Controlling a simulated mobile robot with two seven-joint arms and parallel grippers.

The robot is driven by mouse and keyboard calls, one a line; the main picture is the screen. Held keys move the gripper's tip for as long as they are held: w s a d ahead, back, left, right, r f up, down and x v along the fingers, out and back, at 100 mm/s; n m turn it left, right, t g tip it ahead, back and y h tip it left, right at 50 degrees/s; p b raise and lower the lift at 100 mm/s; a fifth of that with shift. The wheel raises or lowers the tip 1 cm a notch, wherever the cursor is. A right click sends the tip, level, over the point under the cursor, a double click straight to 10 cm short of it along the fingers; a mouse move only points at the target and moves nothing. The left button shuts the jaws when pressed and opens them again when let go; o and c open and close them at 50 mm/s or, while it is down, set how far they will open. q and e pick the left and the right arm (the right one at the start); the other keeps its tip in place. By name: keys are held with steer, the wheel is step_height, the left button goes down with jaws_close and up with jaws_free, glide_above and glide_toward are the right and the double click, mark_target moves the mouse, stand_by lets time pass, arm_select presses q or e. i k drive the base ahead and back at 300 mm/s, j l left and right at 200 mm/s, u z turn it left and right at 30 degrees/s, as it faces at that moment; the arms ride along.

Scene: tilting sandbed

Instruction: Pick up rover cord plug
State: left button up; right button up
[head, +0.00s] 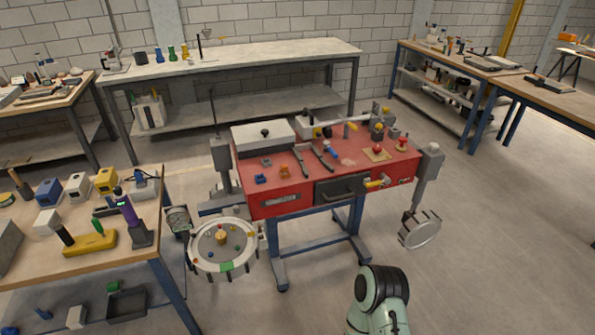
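I cannot make out a rover cord plug for certain; the small parts are too small to tell apart. A red workbench (272,206) stands in the middle on blue legs. On its top are a blue piece (260,179), an orange piece (284,172), dark bars (301,162) and a red knob on a tan plate (377,154). A yellow-handled piece (377,183) is at its front. A pale green arm link of mine shows at the bottom right of centre, apart from the bench. Neither gripper is in view.
A round white tray (223,269) with small coloured pieces is at the bench's front left. A round disc (420,230) hangs at its right. A wooden table (118,252) crowded with tools fills the left. Open floor (480,260) lies to the right.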

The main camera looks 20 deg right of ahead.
mark_target(139, 176)
steer(key=z, duration=0.25)
steer(key=j+z, duration=0.8)
steer(key=z, duration=0.15)
steer(key=k+j+z, duration=0.1)
steer(key=j, duration=0.25)
steer(key=k+j+z, duration=0.1)
steer(key=j, duration=0.25)
steer(key=k+j+z, duration=0.1)
steer(key=j, duration=0.2)
steer(key=k, duration=0.05)
